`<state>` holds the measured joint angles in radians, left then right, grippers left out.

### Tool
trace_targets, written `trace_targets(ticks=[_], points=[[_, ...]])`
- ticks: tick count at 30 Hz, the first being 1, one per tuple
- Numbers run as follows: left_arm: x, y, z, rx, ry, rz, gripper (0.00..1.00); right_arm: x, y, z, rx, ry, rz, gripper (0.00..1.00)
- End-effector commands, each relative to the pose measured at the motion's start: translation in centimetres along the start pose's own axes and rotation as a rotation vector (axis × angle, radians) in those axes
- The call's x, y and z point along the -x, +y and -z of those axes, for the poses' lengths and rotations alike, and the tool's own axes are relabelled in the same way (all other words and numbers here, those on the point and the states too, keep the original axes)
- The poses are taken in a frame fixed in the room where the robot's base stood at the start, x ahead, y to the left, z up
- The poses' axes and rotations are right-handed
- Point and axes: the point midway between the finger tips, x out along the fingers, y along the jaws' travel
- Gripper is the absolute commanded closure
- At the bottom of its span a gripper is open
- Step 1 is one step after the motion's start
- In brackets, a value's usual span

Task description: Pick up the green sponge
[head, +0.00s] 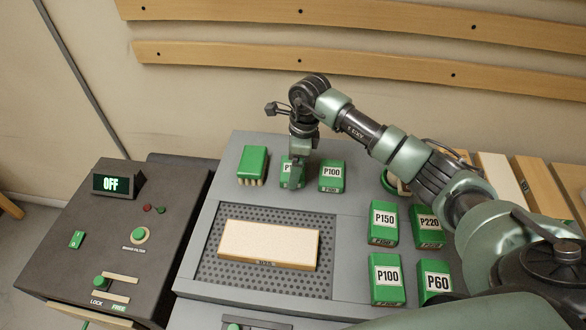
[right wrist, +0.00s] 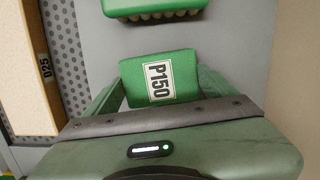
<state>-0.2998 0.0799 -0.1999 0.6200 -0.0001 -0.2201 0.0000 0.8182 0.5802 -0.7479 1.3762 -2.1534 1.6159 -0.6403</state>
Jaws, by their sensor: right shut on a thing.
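My right gripper (head: 293,165) reaches down from above at the back of the grey bench. It is shut on a green block labelled P150 (right wrist: 160,78), with one finger on each side of it in the right wrist view. In the head view that block (head: 287,182) is partly hidden by the gripper. I cannot tell whether it touches the bench. A green block with pale bristles (head: 253,161) stands just left of it, and a green P100 block (head: 331,177) just right. My left gripper is not in view.
A pale wooden block (head: 268,244) lies on the perforated plate (head: 212,268). Several more green labelled blocks, such as one marked P150 (head: 384,218), stand to the right below my arm. A dark control panel (head: 70,205) showing OFF is at the left.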

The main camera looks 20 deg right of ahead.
Motion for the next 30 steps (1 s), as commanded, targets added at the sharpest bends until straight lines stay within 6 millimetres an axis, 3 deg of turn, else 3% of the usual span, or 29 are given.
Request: trace_targets(ticks=[5,11,24,30], points=[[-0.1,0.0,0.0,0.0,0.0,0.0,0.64,0.4,-0.1,-0.1,0.0,-0.001,0.002,0.52],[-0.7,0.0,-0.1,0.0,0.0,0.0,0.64,2.7,-0.2,-0.4,0.001,-0.002,0.005,0.52],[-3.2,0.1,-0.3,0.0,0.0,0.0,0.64,14.4,-0.1,-2.2,0.001,-0.002,0.006,0.52],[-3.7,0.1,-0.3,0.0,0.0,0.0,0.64,18.2,-0.1,-2.8,0.0,-0.001,0.003,0.52]])
